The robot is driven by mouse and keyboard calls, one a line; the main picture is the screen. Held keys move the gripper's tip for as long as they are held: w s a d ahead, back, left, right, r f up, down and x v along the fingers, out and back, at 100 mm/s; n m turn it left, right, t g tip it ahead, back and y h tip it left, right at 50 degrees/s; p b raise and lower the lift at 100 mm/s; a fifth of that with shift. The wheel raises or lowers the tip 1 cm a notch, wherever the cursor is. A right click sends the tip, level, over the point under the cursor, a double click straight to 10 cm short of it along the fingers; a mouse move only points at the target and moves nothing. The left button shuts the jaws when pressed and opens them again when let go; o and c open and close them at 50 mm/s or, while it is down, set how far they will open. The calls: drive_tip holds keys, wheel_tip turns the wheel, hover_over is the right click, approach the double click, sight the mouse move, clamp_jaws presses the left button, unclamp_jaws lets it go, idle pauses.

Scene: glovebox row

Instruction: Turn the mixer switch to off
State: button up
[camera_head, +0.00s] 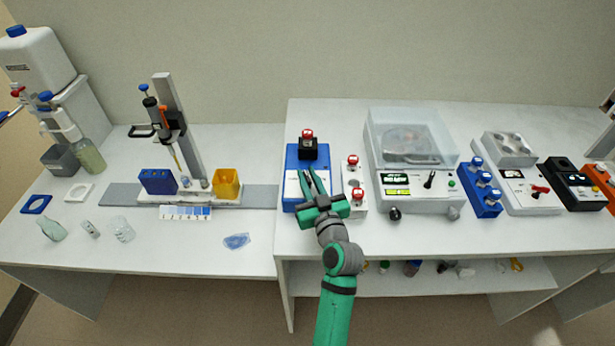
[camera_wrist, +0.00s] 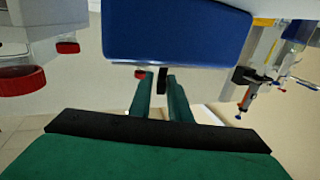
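The mixer (camera_head: 291,187) is a blue box with a black cup head holding a red-and-white capped tube, on the right-hand bench. It also shows as a large blue body at the top of the wrist view (camera_wrist: 175,30). My gripper (camera_head: 307,174) reaches over the mixer's front, and its fingers hide part of the front panel. In the wrist view the two green fingers (camera_wrist: 161,78) are a little apart. Contact cannot be told.
A white rack (camera_head: 353,199) with red-capped tubes stands close right of my gripper. A centrifuge (camera_head: 420,205) with a clear lid is farther right. Left stand a yellow box (camera_head: 227,184) and a pipette stand (camera_head: 180,130). The bench's front edge lies below my gripper.

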drive_tip(key=shift+o, duration=0.7)
drive_tip(key=v, duration=1.1)
drive_tip(key=shift+w, duration=0.1)
drive_tip(key=shift+w, duration=0.1)
